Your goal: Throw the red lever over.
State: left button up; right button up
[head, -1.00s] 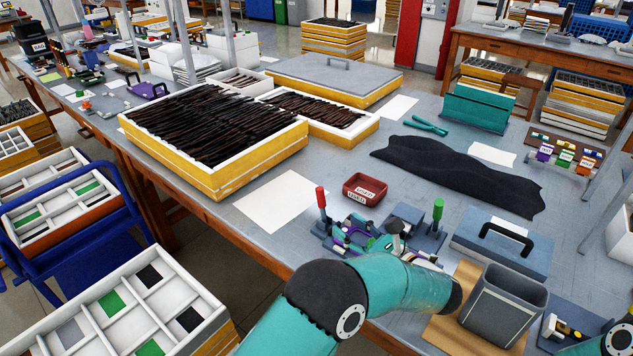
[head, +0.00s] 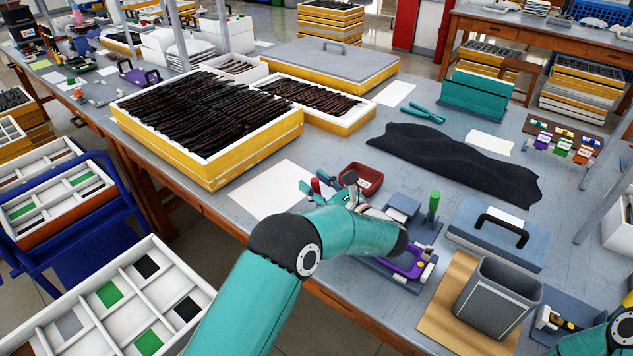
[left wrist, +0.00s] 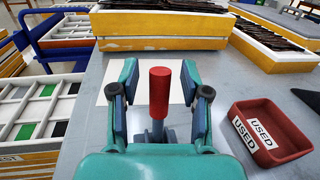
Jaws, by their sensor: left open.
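The red lever (head: 316,185) stands at the left end of the fixture, its shaft largely hidden by my gripper in the head view. In the left wrist view the red lever (left wrist: 159,92) stands upright with a red cylindrical grip on a blue-grey stem. My left gripper (head: 324,190) is open around it. In the left wrist view one finger is on each side of the red grip, with visible gaps. The lever's foot is partly hidden by the gripper body. My right gripper is not seen.
A red tray marked USED (head: 371,177) stands close beside my left gripper. A green-handled lever (head: 433,205) and a fixture with a purple part (head: 408,263) are to the right. A white sheet (head: 262,190) lies flat to the left. A grey bin (head: 497,300) stands at the front right.

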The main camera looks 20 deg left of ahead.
pick_arm(q)
jog(key=shift+w+a, duration=0.1)
jog(key=shift+a, duration=0.05)
grip_shut()
